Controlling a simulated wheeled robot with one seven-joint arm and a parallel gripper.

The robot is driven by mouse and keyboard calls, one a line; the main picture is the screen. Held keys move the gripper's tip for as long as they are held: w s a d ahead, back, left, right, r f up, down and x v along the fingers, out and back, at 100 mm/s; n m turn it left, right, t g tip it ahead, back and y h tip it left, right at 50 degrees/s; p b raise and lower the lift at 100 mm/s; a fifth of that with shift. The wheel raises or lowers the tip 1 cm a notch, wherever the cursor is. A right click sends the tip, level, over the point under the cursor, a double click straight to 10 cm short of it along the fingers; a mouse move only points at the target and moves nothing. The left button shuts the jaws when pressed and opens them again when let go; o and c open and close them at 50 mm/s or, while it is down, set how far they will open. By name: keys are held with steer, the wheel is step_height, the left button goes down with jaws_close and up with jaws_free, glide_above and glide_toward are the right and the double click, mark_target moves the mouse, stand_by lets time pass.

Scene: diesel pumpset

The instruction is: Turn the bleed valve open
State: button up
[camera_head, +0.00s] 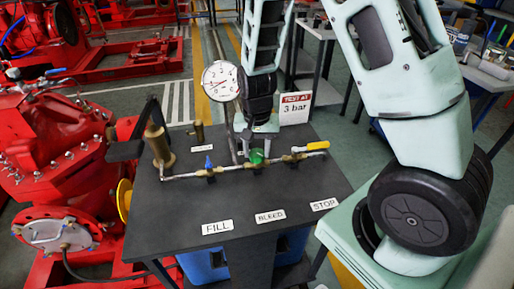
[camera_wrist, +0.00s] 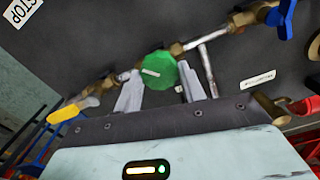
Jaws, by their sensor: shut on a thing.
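The bleed valve is a green faceted knob (camera_head: 257,156) in the middle of the brass pipe line on the dark bench, behind the BLEED label (camera_head: 270,216). In the wrist view the green knob (camera_wrist: 158,69) carries a pale bar mark, lying slightly tilted in the picture. My gripper (camera_head: 257,147) reaches down from behind onto the knob. In the wrist view my gripper (camera_wrist: 160,82) has one pale finger on each side of the knob, shut on it. In the head view the gripper partly covers the knob.
A blue-handled valve (camera_head: 208,163) is left of the knob and a yellow-handled one (camera_head: 318,145) is right. A pressure gauge (camera_head: 220,80) stands close behind, left of my arm. A brass hand pump (camera_head: 158,145) is at the bench's left. The bench front (camera_head: 285,240) is clear.

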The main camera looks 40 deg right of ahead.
steer(key=n, duration=0.3)
steer(key=shift+r+n, duration=0.1)
steer(key=shift+n, duration=0.3)
steer(key=n+p, duration=0.1)
steer(key=n, duration=0.2)
steer(key=shift+n, duration=0.3)
steer(key=n+p, duration=0.1)
steer(key=n, duration=0.2)
steer(key=shift+a+n, duration=0.1)
steer(key=shift+n, duration=0.2)
steer(key=shift+n+p, duration=0.5)
steer(key=shift+n, duration=1)
steer(key=o, duration=1)
